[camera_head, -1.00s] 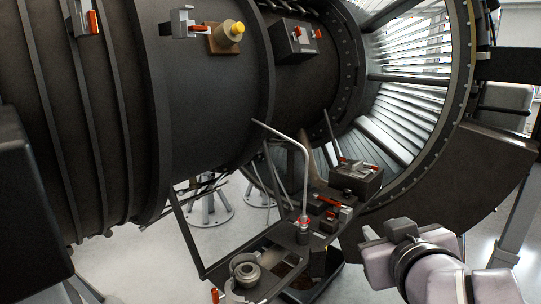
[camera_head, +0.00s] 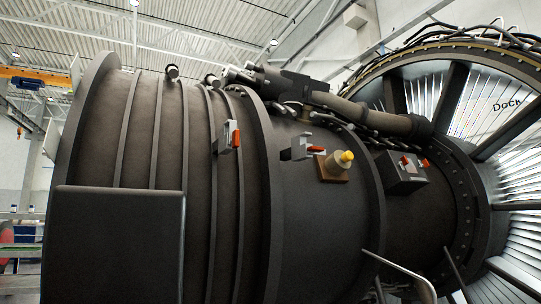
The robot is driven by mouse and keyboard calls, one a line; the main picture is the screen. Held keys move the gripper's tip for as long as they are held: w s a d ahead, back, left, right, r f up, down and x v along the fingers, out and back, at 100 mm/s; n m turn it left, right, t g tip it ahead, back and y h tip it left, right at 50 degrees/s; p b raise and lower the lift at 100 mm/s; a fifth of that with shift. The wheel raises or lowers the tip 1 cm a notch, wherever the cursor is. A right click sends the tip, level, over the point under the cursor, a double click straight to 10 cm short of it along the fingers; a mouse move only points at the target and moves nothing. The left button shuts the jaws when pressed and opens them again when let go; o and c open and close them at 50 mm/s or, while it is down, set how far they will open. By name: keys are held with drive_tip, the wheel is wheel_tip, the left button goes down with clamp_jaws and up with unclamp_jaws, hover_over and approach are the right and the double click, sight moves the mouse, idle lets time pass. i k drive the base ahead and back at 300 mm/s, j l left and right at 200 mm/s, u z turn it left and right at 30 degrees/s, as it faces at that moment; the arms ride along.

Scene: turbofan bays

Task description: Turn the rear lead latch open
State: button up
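Several red-handled fittings sit on the dark engine casing, and I cannot tell which one is the rear lead latch. One red-handled latch (camera_head: 228,137) is on the ribbed section, its handle roughly upright. A dark box with red handles (camera_head: 405,172) is right of that. My gripper is not in view.
The engine casing (camera_head: 325,220) fills the middle. A dark block (camera_head: 115,245) covers the lower left in front of it. A bent grey rod (camera_head: 405,272) rises at the bottom right. The bladed fan ring (camera_head: 515,140) stands at right.

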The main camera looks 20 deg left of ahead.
sight(234, 134)
drive_tip(key=u, duration=1.4)
